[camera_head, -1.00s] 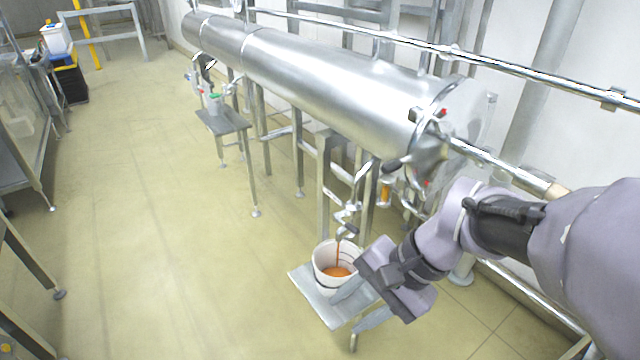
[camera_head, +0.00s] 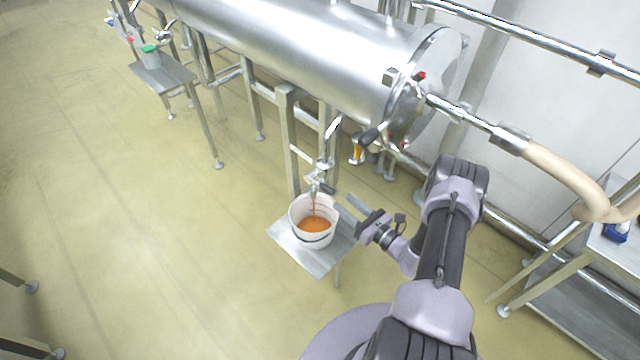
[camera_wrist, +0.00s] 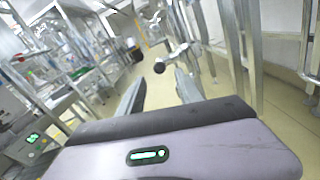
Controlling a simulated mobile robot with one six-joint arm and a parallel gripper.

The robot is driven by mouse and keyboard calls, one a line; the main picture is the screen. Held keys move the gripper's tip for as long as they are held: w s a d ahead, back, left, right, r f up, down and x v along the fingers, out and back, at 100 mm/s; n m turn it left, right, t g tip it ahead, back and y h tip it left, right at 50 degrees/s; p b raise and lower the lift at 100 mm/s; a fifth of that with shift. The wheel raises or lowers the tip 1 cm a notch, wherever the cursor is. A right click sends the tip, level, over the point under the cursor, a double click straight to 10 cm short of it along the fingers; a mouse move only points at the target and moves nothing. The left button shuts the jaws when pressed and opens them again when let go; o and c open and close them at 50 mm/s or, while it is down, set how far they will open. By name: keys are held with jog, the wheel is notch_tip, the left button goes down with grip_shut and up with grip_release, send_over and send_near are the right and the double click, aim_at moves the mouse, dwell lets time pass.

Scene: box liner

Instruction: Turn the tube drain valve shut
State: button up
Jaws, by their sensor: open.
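The drain valve (camera_head: 317,179) is a small metal fitting on a pipe below the big steel tube (camera_head: 300,45). Its lever ends in a dark knob (camera_head: 328,190). A thin orange stream runs from its outlet into a white bucket (camera_head: 313,238) holding orange liquid. My gripper (camera_head: 352,214) is open and empty, just right of the valve and bucket. In the wrist view, my two fingers (camera_wrist: 158,90) point at the valve (camera_wrist: 180,52). The dark knob (camera_wrist: 159,67) shows in line with the gap, just beyond the fingertips. I see no contact.
The bucket stands on a small metal stand (camera_head: 292,243) close below my gripper. Steel frame legs (camera_head: 290,140) rise behind the valve. A beige hose (camera_head: 565,175) leaves the tube's end at right. Another small stand (camera_head: 170,74) with a grey cup is far left. Open floor lies left.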

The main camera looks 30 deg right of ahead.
aim_at(320, 184)
jog(key=b+x, duration=0.2)
jog(key=x, duration=0.8)
jog(key=shift+w+a, duration=0.15)
jog(key=shift+w, duration=0.25)
jog(key=shift+c, duration=0.2)
grip_shut()
jog(key=shift+f, duration=0.1)
dwell(0.3)
jog(key=shift+f+b, duration=0.55)
jog(key=shift+b, duration=0.45)
jog(key=shift+f+t+b, duration=0.25)
jog(key=shift+t+b, duration=0.25)
jog(key=shift+b, duration=0.4)
jog(key=shift+s+f+t+y+b, duration=0.1)
jog(key=shift+t+y+b, duration=0.2)
jog(key=shift+b, duration=0.35)
jog(key=shift+r+t, duration=0.3)
